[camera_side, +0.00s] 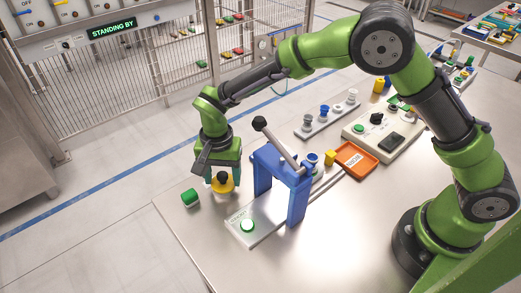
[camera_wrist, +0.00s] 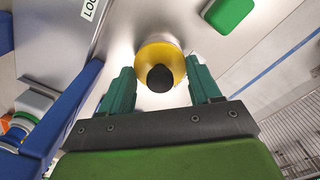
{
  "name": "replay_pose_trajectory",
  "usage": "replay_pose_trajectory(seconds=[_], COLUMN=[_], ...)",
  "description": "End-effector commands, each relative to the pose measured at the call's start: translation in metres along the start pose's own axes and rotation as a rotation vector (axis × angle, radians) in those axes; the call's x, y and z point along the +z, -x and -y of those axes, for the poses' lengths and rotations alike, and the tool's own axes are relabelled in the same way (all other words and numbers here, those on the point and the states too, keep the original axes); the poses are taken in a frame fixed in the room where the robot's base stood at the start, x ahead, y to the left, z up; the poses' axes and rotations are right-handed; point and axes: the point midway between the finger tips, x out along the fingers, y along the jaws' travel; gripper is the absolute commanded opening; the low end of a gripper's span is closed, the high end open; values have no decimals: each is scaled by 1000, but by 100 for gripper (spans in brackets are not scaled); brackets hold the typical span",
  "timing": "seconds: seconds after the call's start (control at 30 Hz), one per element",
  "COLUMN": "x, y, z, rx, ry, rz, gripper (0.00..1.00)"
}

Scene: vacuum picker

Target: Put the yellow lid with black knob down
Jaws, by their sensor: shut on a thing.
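The yellow lid (camera_side: 222,186) with its black knob (camera_side: 222,176) is at the end of my gripper (camera_side: 222,180) in the side view, near the left edge of the table. In the wrist view the yellow lid (camera_wrist: 160,60) and its black knob (camera_wrist: 160,78) lie between the two green fingers of my gripper (camera_wrist: 163,82). My gripper is shut on the lid. I cannot tell whether the lid's underside touches the table.
A green block (camera_side: 190,197) lies just left of the lid at the table edge. An orange tray (camera_side: 356,160) and a control box (camera_side: 385,132) are further back. The front table is clear.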

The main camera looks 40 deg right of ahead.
Motion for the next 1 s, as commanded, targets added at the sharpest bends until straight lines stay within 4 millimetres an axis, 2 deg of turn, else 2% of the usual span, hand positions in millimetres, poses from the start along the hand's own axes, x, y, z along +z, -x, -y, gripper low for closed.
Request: replay_pose_trajectory(seconds=[0.4,0.57,0.67,0.8,1.0], x=[0,10,30,71,112], y=[77,93,94,89,83], z=[1,3,6,12,14], rx=[-4,-2,2,5,2], ry=[1,21,87,379,850], rz=[-2,2,10,15,12], gripper=[33,33,33,33,33])
